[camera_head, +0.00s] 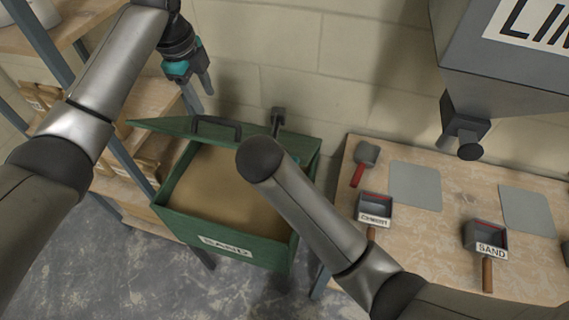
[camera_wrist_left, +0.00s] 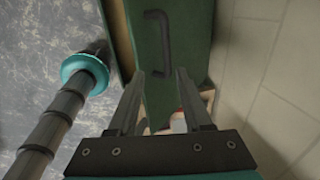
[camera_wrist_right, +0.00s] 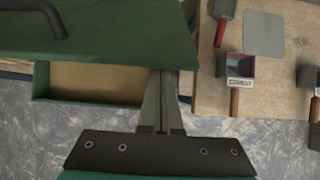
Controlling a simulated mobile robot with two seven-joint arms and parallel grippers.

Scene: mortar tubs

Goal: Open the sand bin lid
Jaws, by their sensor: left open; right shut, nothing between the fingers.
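The green sand bin (camera_head: 265,255) stands with its lid (camera_head: 170,126) raised and tilted at the back, and sand (camera_head: 215,190) shows inside. The lid's dark handle (camera_head: 220,122) is on its face; the handle also shows in the left wrist view (camera_wrist_left: 158,35) and at the top left of the right wrist view (camera_wrist_right: 45,15). My left gripper (camera_head: 207,82) is open and empty, above and behind the lid. My right gripper (camera_wrist_right: 163,80) is shut and empty by the lid's edge; I cannot tell whether it touches.
A wooden table (camera_head: 440,260) at right holds a cement scoop (camera_head: 374,212), a sand scoop (camera_head: 486,240), another red-handled scoop (camera_head: 366,160) and grey mats (camera_head: 415,186). A grey lime hopper (camera_head: 490,65) overhangs it. Wooden shelves (camera_head: 105,185) stand left; a block wall is behind.

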